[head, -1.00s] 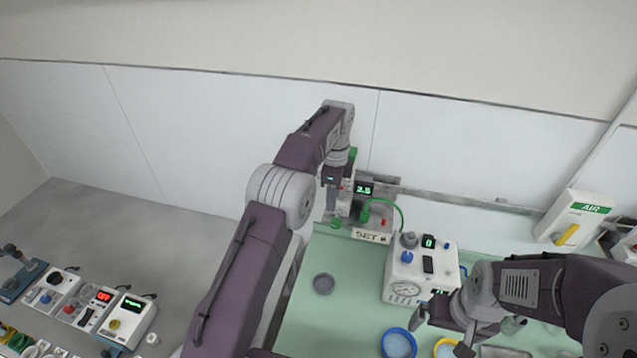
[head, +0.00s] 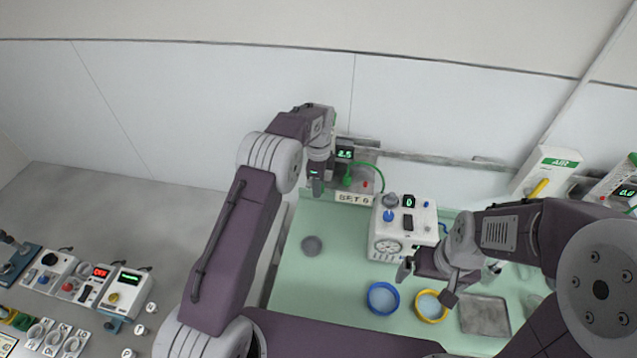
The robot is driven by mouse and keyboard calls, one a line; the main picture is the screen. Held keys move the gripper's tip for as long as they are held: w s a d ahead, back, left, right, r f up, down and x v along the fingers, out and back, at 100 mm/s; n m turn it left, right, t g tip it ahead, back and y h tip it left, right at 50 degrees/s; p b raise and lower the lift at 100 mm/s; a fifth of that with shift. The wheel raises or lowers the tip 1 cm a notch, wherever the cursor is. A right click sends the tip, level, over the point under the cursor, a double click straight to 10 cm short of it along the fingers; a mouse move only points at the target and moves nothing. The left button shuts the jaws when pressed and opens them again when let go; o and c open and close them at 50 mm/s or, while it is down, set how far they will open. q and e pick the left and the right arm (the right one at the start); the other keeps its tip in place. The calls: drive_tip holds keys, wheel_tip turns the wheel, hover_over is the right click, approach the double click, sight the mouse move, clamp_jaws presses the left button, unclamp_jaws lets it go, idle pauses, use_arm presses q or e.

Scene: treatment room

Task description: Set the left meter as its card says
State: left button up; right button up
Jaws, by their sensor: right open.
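The left meter (head: 345,154) is on the wall rail above the bench. Its green display seems to read 2.5; the digits are small. A green tube loops from it to the right. The white card (head: 353,198) below it seems to read "SET 6". My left gripper (head: 317,188) points down just left of the display and hides part of the meter. I cannot tell whether its fingers are apart or touching a knob. My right gripper (head: 427,284) is open and empty above the green bench top, in front of the white machine.
The white machine (head: 404,228) with a dial stands on the green bench (head: 330,285). A blue ring dish (head: 382,298), a yellow ring dish (head: 431,306) and a grey tray (head: 485,315) lie near my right gripper. An AIR unit (head: 548,172) hangs at right. Several small devices stand at far left.

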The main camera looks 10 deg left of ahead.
use_arm(q)
drive_tip(key=shift+w+a, duration=0.1)
drive_tip(key=shift+w, duration=0.1)
clamp_jaws()
drive_tip(key=shift+s+f, duration=0.1)
drive_tip(key=shift+a+f+h+b, duration=0.25)
drive_tip(key=shift+f+h+b, duration=0.05)
drive_tip(key=shift+h+b, duration=0.8)
drive_tip(key=shift+a+f+h+b, duration=0.2)
drive_tip(key=shift+f+h+b, duration=0.1)
drive_tip(key=shift+h+b, duration=1.85)
drive_tip(key=shift+a+f+h+b, duration=0.25)
drive_tip(key=shift+h+b, duration=1.4)
drive_tip(key=shift+b, duration=0.95)
drive_tip(key=shift+a+f+h+b, duration=0.2)
drive_tip(key=shift+f+h+b, duration=0.1)
drive_tip(key=shift+h+b, duration=1.85)
drive_tip(key=shift+r, duration=0.1)
drive_tip(key=shift+o, duration=1.2)
unclamp_jaws()
drive_tip(key=shift+s+r, duration=0.15)
drive_tip(key=shift+r, duration=0.05)
